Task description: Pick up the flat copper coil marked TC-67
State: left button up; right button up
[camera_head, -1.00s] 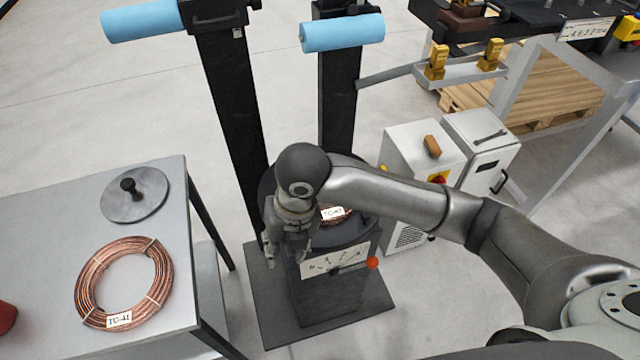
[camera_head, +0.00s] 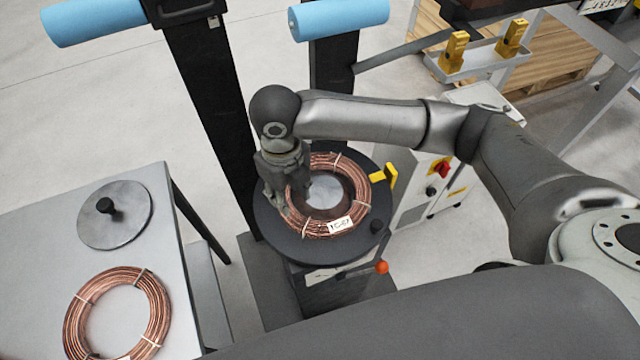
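A flat copper coil (camera_head: 355,203) lies on a dark round plate (camera_head: 272,233) on a stand in the middle. Its white tag (camera_head: 341,226) seems to start with TC; the rest is too small to read surely. My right gripper (camera_head: 287,196) points down at the coil's left side, with its fingers around that part of the ring. Whether they grip the ring or stand apart from it cannot be told. A second copper coil (camera_head: 73,322) lies on the grey table at left, its tag at the bottom edge. My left gripper is out of view.
The grey table (camera_head: 40,235) also holds a round metal disc with a black knob (camera_head: 115,214). Two dark posts with blue rollers (camera_head: 95,20) (camera_head: 338,17) rise behind the stand. A white cabinet (camera_head: 425,190) stands at right. An orange knob (camera_head: 381,267) sticks out below the plate.

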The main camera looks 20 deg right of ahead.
aim_at(293, 215)
jog(key=f, duration=0.2)
jog(key=shift+s+f, duration=0.35)
jog(key=shift+f, duration=0.35)
notch_tip(293, 215, down, 4)
jog(key=shift+s+r+p, duration=0.1)
jog(key=shift+r+p, duration=0.05)
jog(key=shift+p, duration=0.45)
jog(key=shift+f, duration=0.4)
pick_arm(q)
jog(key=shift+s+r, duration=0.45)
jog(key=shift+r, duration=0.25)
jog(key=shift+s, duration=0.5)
pick_arm(e)
grip_shut()
